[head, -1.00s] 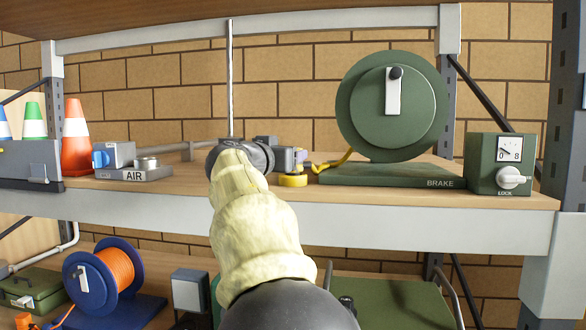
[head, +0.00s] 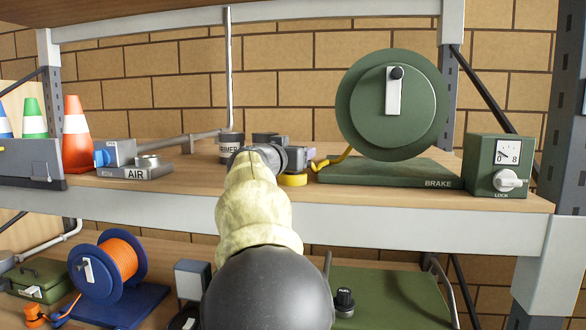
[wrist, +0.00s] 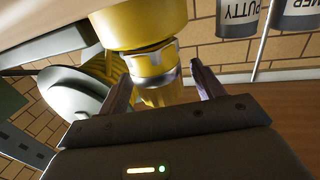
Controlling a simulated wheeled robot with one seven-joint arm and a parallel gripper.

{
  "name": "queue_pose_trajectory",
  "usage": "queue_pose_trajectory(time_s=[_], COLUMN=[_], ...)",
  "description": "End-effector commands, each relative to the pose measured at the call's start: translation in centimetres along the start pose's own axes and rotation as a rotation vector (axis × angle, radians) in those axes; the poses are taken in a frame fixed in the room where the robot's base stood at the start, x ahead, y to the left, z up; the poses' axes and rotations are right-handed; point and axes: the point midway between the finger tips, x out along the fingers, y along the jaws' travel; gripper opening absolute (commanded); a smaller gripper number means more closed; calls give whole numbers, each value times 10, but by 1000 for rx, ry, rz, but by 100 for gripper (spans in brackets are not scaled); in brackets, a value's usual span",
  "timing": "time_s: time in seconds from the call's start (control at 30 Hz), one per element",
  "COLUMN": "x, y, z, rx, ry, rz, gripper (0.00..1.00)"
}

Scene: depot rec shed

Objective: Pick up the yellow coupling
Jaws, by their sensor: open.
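The yellow coupling (head: 293,179) is on the upper shelf, left of the green brake reel (head: 392,105), and is partly hidden by my gripper in the head view. In the wrist view the coupling (wrist: 150,50) is large, with a wide yellow body, a metal collar and a narrower end. My gripper (wrist: 160,76) is open, with one finger on each side of the narrower end. I cannot tell whether the fingers touch it. In the head view my gripper (head: 290,158) is just above and beside the coupling, largely hidden by my arm.
A yellow hose (head: 332,161) runs near the reel base. Dark cans, one a labelled can (head: 230,148), stand behind my gripper. A gauge box (head: 497,165) stands at right; an AIR block (head: 135,170) and cones (head: 76,135) at left. Shelf between AIR block and arm is clear.

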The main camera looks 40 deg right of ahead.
Motion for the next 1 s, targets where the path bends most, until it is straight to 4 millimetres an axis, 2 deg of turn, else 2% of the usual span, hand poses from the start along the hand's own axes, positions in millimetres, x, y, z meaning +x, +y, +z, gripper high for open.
queue_pose_trajectory(time_s=[0.33, 0.5, 0.6, 0.87, 1.0], x=[0, 0, 0, 0, 0], y=[0, 0, 0, 0, 0], z=[0, 0, 0, -2, -10], rx=[0, 0, 0, 0, 1], ry=[0, 0, 0, 1, 2], rz=[0, 0, -1, 0, 1], gripper=[65, 32, 16, 16, 16])
